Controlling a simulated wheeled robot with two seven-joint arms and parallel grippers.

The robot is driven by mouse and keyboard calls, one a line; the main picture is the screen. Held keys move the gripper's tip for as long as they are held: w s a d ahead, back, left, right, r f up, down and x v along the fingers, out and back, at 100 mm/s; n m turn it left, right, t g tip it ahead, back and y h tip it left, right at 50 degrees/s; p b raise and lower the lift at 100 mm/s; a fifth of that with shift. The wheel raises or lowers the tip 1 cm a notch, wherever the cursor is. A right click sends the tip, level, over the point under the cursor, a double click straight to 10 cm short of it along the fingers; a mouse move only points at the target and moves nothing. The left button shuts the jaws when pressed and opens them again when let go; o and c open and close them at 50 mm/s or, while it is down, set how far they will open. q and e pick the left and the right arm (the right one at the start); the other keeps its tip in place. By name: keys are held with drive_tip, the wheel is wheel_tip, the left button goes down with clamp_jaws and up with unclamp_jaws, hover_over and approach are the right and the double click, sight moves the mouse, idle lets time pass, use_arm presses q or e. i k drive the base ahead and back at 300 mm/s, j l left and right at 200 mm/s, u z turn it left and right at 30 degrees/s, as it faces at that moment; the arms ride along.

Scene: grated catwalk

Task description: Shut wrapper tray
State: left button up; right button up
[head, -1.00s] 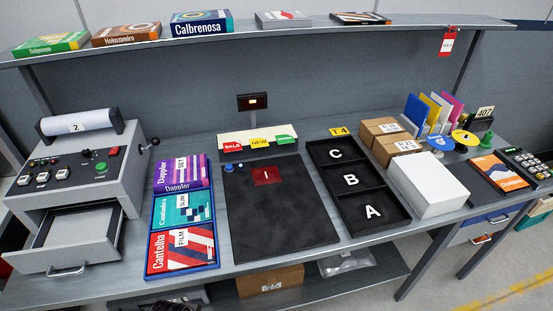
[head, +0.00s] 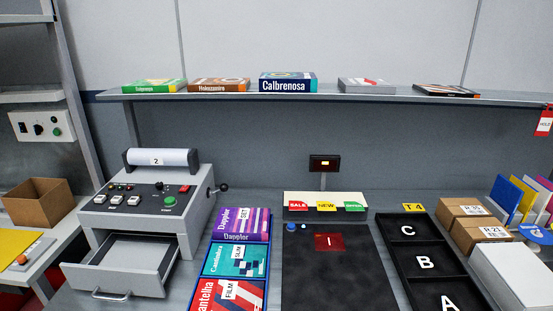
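Neither of my grippers is in view.
A blue tray of boxed games (head: 242,246) stands close to the machine's right side. A dark mat (head: 335,270) and a black tray lettered A, B, C (head: 387,246) lie further right. At the left, a side table holds an open cardboard box (head: 37,201).

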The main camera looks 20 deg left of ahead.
sight(129, 264)
drive_tip(key=u, duration=1.7)
